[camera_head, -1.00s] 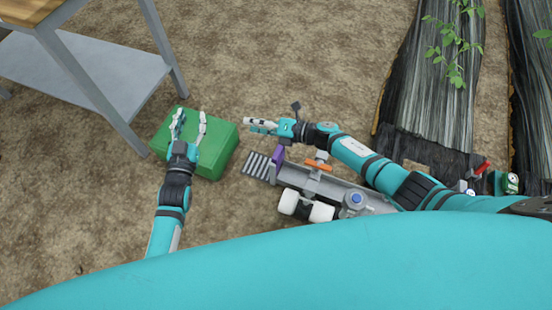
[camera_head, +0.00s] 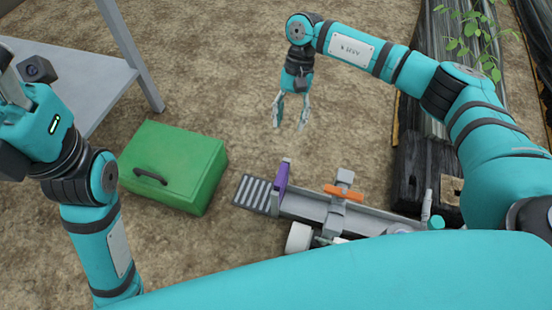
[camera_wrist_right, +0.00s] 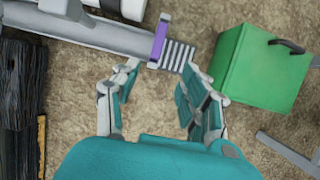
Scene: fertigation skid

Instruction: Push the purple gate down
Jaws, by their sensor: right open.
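The purple gate (camera_head: 282,178) stands upright across the grey channel, near the channel's slatted left end, in the head view. It also shows in the right wrist view (camera_wrist_right: 158,42). My right gripper (camera_head: 290,126) is open and empty. It points down above the soil beyond the gate, apart from it. In the right wrist view its fingers (camera_wrist_right: 160,72) are spread, with the gate and slats ahead between and beyond the tips. My left gripper (camera_head: 22,95) is raised at the left edge of the head view, partly cut off, and its jaw opening is unclear.
A green box (camera_head: 178,165) with a dark handle sits left of the slatted grate (camera_head: 253,192). An orange piece (camera_head: 343,193) crosses the channel (camera_head: 305,207) right of the gate. A grey table stands at upper left. Bare soil lies around the gate's far side.

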